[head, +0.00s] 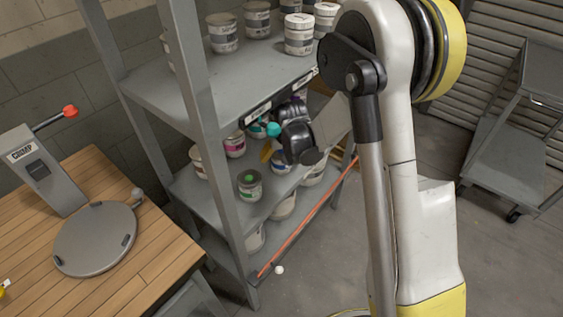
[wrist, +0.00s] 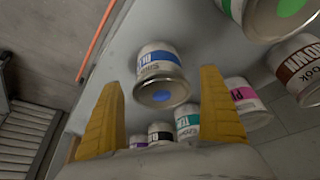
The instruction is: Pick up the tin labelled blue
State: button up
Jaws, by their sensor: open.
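The blue tin (wrist: 160,62) is a white tin with a blue label band and a blue spot on its lid. In the wrist view it shows between the two yellow fingers of my gripper (wrist: 163,80), which are open and apart from its sides. Whether the fingers reach around it in depth is unclear. In the head view the blue tin (head: 280,165) stands on the middle shelf, partly hidden behind my gripper (head: 267,152). Its label is only partly readable.
On the same shelf a green-lidded tin (head: 250,186) stands in front left, with a pink tin (head: 235,146) and a teal tin (wrist: 188,122) close by. A brown tin (wrist: 298,66) is at the side. The upper shelf (head: 165,92) overhangs them. A rack post (head: 205,130) stands left.

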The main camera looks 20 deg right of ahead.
jog(key=x, duration=0.3)
jog(key=shift+f+b, duration=0.15)
jog(key=shift+b, duration=0.25)
jog(key=c, duration=1.5)
